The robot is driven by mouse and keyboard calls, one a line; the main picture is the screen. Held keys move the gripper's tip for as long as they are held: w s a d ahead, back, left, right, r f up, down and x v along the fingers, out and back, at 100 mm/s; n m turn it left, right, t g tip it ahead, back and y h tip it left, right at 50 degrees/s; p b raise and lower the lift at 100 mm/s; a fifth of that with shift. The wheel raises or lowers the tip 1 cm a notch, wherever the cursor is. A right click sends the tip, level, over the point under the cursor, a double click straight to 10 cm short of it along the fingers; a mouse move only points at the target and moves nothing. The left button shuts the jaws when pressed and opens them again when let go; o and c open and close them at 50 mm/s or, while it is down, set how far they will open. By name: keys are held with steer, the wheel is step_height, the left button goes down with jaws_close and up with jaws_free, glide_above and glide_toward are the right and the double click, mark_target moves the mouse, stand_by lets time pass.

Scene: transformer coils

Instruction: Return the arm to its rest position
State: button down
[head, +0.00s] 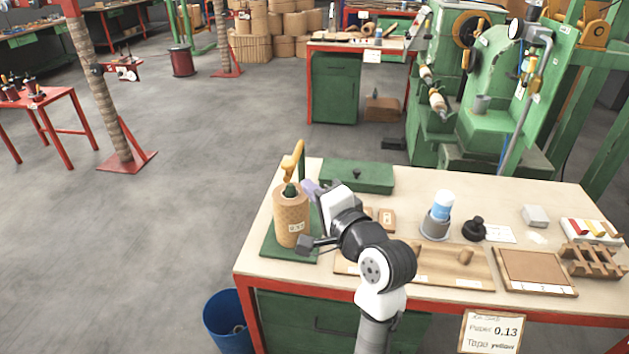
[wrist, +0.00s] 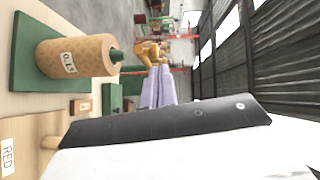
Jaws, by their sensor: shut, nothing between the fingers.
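My gripper (head: 309,188) has lilac fingers, which also show in the wrist view (wrist: 157,88). The fingers are together with nothing between them. In the head view my arm is bent over the workbench (head: 450,207), and the fingers show just right of the top of a brown paper-wrapped coil (head: 291,222). The coil stands upright on a green base (head: 268,246) and has a number label. In the wrist view the same coil (wrist: 75,57) is apart from the fingers. My wrist hides part of the bench behind it.
A green box (head: 357,177) lies behind my wrist. A blue-topped cup (head: 441,212), wooden trays (head: 537,270) and a slotted wooden rack (head: 592,262) are to the right. A blue bin (head: 228,318) is on the floor.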

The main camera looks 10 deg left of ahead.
steer(key=s+p, duration=0.3)
steer(key=shift+s+d+r, duration=0.15)
steer(key=shift+s+d, duration=0.15)
steer(key=shift+s, duration=0.05)
